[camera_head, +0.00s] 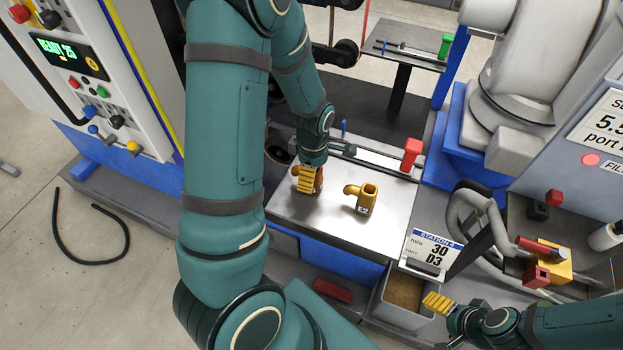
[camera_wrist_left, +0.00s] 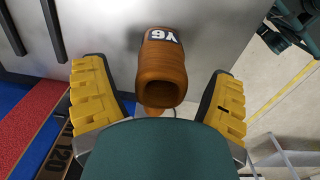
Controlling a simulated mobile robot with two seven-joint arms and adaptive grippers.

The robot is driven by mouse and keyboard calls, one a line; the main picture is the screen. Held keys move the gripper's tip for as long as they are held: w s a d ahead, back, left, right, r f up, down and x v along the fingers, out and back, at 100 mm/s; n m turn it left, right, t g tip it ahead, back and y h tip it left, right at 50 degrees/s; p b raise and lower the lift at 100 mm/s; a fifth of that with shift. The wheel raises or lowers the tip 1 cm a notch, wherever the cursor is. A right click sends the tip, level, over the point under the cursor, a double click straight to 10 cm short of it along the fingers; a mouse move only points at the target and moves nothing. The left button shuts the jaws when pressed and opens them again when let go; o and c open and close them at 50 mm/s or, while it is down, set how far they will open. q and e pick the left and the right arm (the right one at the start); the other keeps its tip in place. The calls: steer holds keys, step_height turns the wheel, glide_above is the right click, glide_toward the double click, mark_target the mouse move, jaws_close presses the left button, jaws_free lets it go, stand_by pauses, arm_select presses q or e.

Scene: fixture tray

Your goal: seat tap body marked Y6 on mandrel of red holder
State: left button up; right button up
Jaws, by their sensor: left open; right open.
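The brown tap body marked Y6 (camera_wrist_left: 162,68) shows in the left wrist view, its open round end facing the camera. My left gripper (camera_wrist_left: 160,100) is open around it, with one yellow finger on each side and a gap on both sides. In the head view the left gripper (camera_head: 308,178) is low over the tray's left part and hides most of this tap body (camera_head: 296,170). The red holder (camera_head: 412,150) stands at the tray's back right; its mandrel cannot be made out. My right gripper (camera_head: 440,304) is open and empty at the lower right, beside a grey bin.
A yellow tap body (camera_head: 367,194), its label seeming to read E2, stands mid-tray. The metal tray (camera_head: 325,222) is bare in front of it. A grey bin (camera_head: 383,310) and station sign (camera_head: 433,250) lie nearer. A green holder (camera_head: 445,46) is on a farther table.

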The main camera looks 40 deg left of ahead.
arm_select(q)
steer(key=shift+f, duration=0.85)
steer(key=shift+r, duration=0.1)
steer(key=c, duration=1.4)
step_height(320, 180, up, 10)
steer(key=p, duration=0.3)
steer(key=shift+r+p, duration=1.8)
steer(key=shift+p, duration=0.15)
